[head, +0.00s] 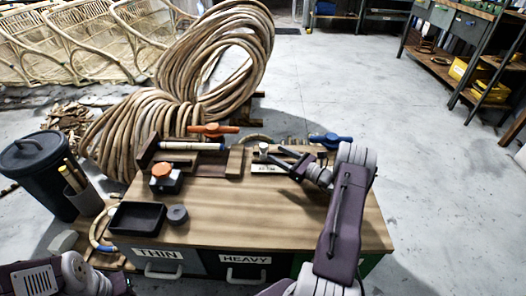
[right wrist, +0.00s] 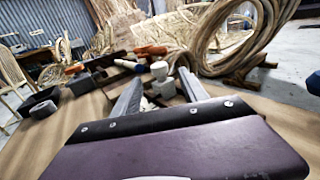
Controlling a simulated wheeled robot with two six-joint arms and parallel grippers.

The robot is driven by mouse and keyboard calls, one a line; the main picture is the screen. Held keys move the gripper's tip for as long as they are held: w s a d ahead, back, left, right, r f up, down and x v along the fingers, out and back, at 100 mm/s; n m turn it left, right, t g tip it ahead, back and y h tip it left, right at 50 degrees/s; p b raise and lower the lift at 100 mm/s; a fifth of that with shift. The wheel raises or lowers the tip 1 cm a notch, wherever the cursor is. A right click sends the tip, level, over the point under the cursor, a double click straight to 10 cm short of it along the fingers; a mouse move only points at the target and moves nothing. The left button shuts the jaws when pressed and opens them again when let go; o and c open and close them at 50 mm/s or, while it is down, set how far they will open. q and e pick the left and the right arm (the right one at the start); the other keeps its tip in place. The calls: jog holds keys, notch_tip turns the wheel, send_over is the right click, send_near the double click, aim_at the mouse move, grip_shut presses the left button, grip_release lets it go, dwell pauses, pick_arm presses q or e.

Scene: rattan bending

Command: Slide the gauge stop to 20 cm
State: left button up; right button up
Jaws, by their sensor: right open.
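The gauge stop (head: 263,152) is a small block with a pale round knob, standing near the back of the wooden bench. A pale marked scale plate (head: 265,169) lies just in front of it; its figures are too small to read. My right gripper (head: 279,157) is open, its fingers pointing left toward the stop from the right. In the right wrist view, the stop's knob (right wrist: 160,70) and grey block (right wrist: 164,87) show between the two finger tips (right wrist: 160,82); I cannot tell whether they touch. My left gripper is out of view; only part of my left arm shows.
On the bench (head: 235,220) are a black tray (head: 137,217), a dark round puck (head: 177,214), an orange-topped box (head: 163,178), and orange (head: 212,130) and blue (head: 330,140) handles at the back. A large rattan coil (head: 225,60) stands behind. The bench front is clear.

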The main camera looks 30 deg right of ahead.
aim_at(263, 145)
jog(key=b+x, duration=0.2)
jog(key=x, duration=0.1)
jog(key=b+x, duration=0.1)
jog(key=x, duration=0.2)
jog(key=shift+w+a+f+b, duration=0.2)
jog(key=shift+w+f+b, duration=0.05)
jog(key=shift+w+b, duration=0.1)
jog(key=shift+w+a+r, duration=0.2)
jog(key=shift+w, duration=0.3)
grip_shut()
dwell(0.5)
